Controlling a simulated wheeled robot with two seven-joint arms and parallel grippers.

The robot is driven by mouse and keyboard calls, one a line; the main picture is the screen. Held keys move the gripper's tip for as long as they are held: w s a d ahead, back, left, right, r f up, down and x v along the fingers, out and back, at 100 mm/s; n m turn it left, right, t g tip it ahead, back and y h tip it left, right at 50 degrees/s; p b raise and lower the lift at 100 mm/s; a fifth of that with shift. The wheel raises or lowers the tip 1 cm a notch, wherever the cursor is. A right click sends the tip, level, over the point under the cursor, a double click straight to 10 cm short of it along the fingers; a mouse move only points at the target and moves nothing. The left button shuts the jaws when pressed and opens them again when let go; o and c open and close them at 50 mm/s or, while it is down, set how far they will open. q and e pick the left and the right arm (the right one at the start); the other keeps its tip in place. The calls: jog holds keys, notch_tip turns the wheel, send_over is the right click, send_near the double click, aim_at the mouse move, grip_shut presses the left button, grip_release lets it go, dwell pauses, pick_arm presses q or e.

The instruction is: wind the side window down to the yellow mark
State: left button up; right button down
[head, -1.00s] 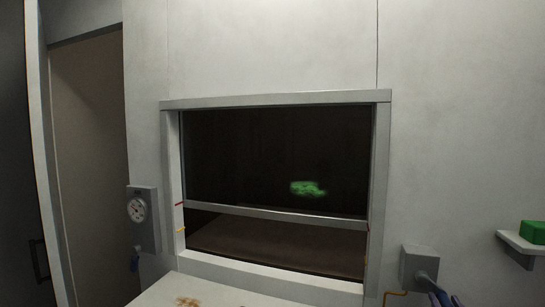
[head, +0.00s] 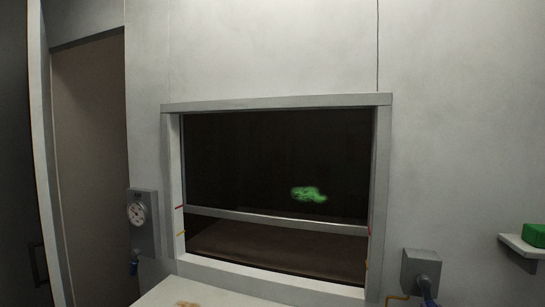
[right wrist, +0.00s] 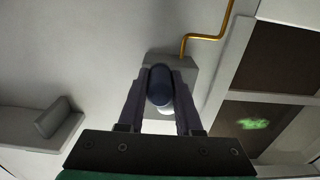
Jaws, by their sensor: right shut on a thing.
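The side window's sash has a pale bottom rail (head: 275,220), which slopes slightly in the head view. Its left end is close to the red mark (head: 180,207), above the yellow mark (head: 181,233). Below the rail is an open gap. The grey crank box (head: 421,268) is on the wall right of the window. In the right wrist view my right gripper (right wrist: 160,98) is shut on the dark blue crank knob (right wrist: 160,82), with one finger on each side. In the head view the crank is partly cut off at the bottom edge. My left gripper is not in view.
A gauge box (head: 142,217) with a blue handle below it is on the wall left of the window. A shelf (head: 522,247) with a green block (head: 535,235) juts out at the right. A pale counter (head: 205,292) is below the window. A green glow shows behind the glass.

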jog(key=a, duration=0.1)
jog(key=w+a+p, duration=0.1)
jog(key=a, duration=0.1)
jog(key=shift+w+a+r, duration=0.1)
jog(key=shift+a, duration=0.1)
jog(key=shift+r, duration=0.1)
